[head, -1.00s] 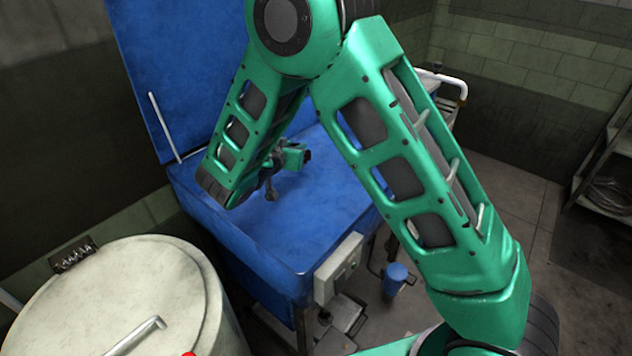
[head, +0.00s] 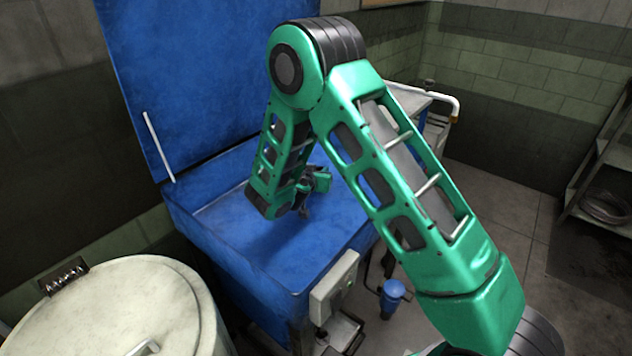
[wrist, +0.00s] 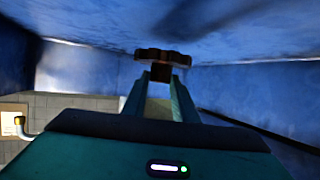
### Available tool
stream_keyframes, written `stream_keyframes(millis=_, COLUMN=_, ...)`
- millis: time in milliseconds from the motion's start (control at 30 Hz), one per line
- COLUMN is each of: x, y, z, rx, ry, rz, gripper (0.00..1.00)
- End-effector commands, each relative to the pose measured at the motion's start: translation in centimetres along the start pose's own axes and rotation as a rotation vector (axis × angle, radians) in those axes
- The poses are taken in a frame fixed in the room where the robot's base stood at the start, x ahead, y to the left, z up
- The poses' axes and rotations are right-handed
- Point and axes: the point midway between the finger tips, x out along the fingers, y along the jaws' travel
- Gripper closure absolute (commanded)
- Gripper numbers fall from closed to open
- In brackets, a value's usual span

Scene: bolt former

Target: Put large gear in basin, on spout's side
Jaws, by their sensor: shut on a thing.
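The blue basin (head: 225,245) stands open in the middle of the head view, its lid (head: 215,75) raised behind it. My gripper (wrist: 160,84) is shut on the large gear (wrist: 164,56), a dark reddish-brown toothed disc seen nearly edge-on at the fingertips. In the head view my gripper (head: 317,180) is over the right part of the basin, partly behind my forearm; the gear cannot be made out there. The wrist view shows blue basin surface (wrist: 235,25) close beyond the gear; I cannot tell whether they touch. I cannot make out the spout clearly.
A pale round drum (head: 120,300) stands at the front left. A grey control box (head: 334,287) sits on the basin's front. A thin white rod (head: 158,147) stands at the lid's left side.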

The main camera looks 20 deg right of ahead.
Motion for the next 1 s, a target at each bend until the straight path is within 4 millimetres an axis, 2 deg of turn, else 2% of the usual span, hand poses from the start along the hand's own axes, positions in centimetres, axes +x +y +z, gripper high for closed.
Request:
stream_keyframes(millis=267, x=1.2, y=0.0, z=2.9, rx=-0.002, ry=0.002, rz=0.001, gripper=1.0)
stream_keyframes(millis=633, x=1.4, y=0.0, z=3.2, rx=-0.001, ry=0.002, rz=0.0, gripper=1.0)
stream_keyframes(millis=667, x=1.3, y=0.0, z=3.4, rx=-0.001, ry=-0.001, rz=0.0, gripper=0.7)
stream_keyframes(millis=700, x=1.3, y=0.0, z=3.3, rx=-0.001, ry=0.0, rz=0.0, gripper=0.6)
stream_keyframes(millis=733, x=1.3, y=0.0, z=3.3, rx=-0.001, ry=-0.001, rz=0.0, gripper=0.56)
stream_keyframes(millis=1000, x=1.3, y=0.0, z=3.3, rx=-0.001, ry=-0.001, rz=0.0, gripper=0.56)
